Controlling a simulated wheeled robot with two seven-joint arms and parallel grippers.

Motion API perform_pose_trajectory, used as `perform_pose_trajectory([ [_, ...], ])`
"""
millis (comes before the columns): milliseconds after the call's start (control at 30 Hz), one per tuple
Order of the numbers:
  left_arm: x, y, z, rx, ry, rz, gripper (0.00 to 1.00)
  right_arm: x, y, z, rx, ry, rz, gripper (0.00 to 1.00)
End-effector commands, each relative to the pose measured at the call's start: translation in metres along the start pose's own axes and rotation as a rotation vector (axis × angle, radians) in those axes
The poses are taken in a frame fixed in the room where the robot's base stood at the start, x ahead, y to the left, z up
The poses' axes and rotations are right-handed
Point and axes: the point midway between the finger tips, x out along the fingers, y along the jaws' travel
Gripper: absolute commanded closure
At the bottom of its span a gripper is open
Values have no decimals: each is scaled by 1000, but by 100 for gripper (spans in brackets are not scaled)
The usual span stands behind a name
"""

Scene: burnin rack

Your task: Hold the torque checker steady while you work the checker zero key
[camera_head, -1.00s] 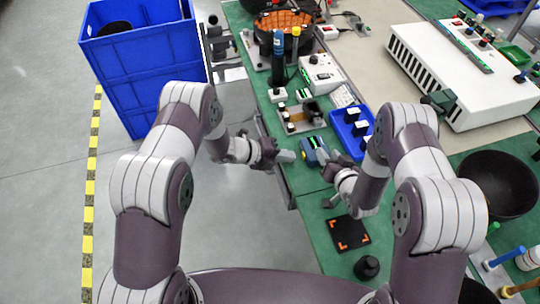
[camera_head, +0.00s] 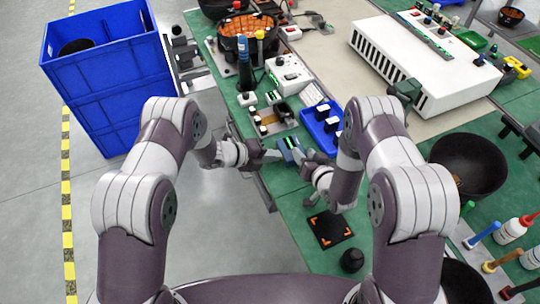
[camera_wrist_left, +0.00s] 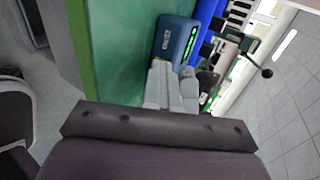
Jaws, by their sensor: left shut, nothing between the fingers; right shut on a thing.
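The torque checker (camera_head: 290,148) is a small blue box with a green-lit display, at the edge of the green bench in the head view. It also shows in the left wrist view (camera_wrist_left: 172,37), just beyond the fingertips. My right gripper (camera_head: 301,157) is shut on the checker from its near right side. My left gripper (camera_head: 277,154) is shut and empty, its tips close by the checker's left side; its fingers show in the left wrist view (camera_wrist_left: 163,82). I cannot tell whether they touch the checker. The zero key is too small to make out.
A blue bin tray (camera_head: 313,142) stands close to the right of the checker. A black mat with orange corner marks (camera_head: 330,229) and a dark round object (camera_head: 352,260) lie nearer. A large blue crate (camera_head: 107,85) stands on the floor at left.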

Motion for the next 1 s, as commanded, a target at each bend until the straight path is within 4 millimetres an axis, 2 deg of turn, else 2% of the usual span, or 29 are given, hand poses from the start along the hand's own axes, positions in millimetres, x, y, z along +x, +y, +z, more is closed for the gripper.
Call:
perform_pose_trajectory([
  [33,4,-3,-3,8,9,-7,100,0,-7,6,-4,-16,-22,100],
  [100,3,-3,-3,8,9,-8,100,0,-7,6,-4,-16,-23,100],
  [233,-10,4,-2,5,6,-7,100,0,-7,6,-4,-15,-22,100],
  [367,-36,20,-1,0,-2,-4,100,0,-6,6,-3,-14,-20,100],
  [500,-72,19,0,3,-4,-5,100,0,-6,6,-3,-14,-18,100],
  [700,-114,20,0,2,-3,-4,100,0,-5,5,-3,-13,-17,100],
  [833,-130,21,0,2,-2,-3,100,0,-5,5,-3,-13,-16,100],
  [1000,-137,21,-1,2,-1,-2,100,0,-5,5,-3,-12,-15,100],
])
